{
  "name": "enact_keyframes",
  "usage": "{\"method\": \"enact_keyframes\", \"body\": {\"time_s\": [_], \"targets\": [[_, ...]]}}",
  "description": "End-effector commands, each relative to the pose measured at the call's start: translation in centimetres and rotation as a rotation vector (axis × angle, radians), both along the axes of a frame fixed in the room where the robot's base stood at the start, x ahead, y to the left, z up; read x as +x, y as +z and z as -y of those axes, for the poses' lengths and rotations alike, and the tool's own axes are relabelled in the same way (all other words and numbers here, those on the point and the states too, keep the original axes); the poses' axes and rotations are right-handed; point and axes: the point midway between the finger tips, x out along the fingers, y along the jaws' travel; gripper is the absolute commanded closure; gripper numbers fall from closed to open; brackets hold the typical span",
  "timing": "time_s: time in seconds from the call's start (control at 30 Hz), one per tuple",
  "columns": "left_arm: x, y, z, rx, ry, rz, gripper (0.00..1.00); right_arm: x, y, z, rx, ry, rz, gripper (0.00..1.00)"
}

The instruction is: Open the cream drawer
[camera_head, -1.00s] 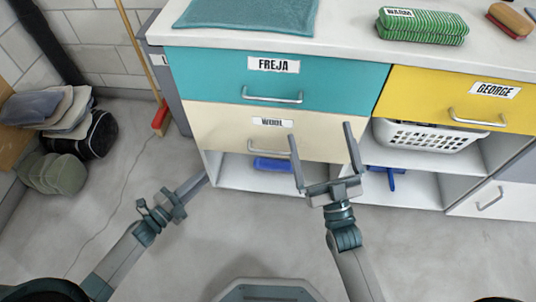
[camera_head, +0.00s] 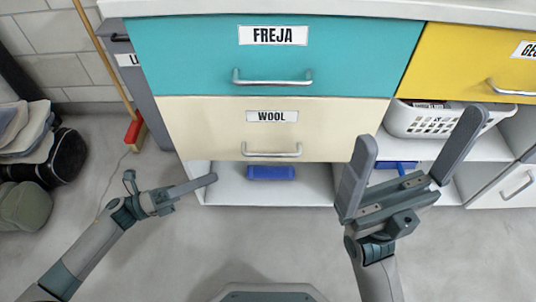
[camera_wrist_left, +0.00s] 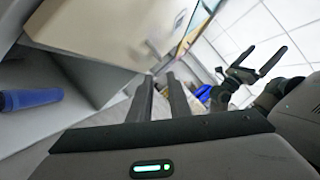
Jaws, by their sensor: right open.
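The cream drawer (camera_head: 200,130), labelled WOOL, sits under the teal FREJA drawer and looks shut in the head view. Its silver handle (camera_head: 271,153) runs along the lower part of its front. My left gripper (camera_head: 215,179) is low, below and left of that handle and apart from it; its fingers look close together. The left wrist view shows its two fingers (camera_wrist_left: 160,85) and a cream front (camera_wrist_left: 105,30) above them. My right gripper (camera_head: 420,140) is wide open and empty, its left finger at the drawer's lower right corner in the picture; contact cannot be told.
The teal drawer (camera_head: 340,60) and the yellow drawer (camera_head: 460,60) have similar handles. A blue object (camera_head: 271,173) lies on the open shelf below. A white basket (camera_head: 430,122) stands right. A broom (camera_head: 135,130) leans left. The floor in front is clear.

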Motion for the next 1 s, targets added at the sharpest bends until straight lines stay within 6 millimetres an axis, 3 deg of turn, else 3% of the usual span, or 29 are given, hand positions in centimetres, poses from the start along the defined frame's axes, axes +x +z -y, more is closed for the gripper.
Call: {"method": "enact_keyframes", "body": {"time_s": [0.27, 0.47, 1.0], "targets": [[0.1, 0.0, 0.2, -0.001, 0.002, -0.002, 0.83, 0.1, 0.0, 0.0, -0.001, 0.0, -0.002, 0.0], [0.6, 0.3, 1.6, -0.002, 0.0, -0.001, 0.83, 0.1, -0.1, 0.0, 0.0, 0.001, -0.001, 0.0], [3.4, 2.3, 9.9, -0.004, 0.0, 0.0, 0.83, 0.2, 0.0, -0.2, 0.007, 0.009, 0.011, 0.0]]}}
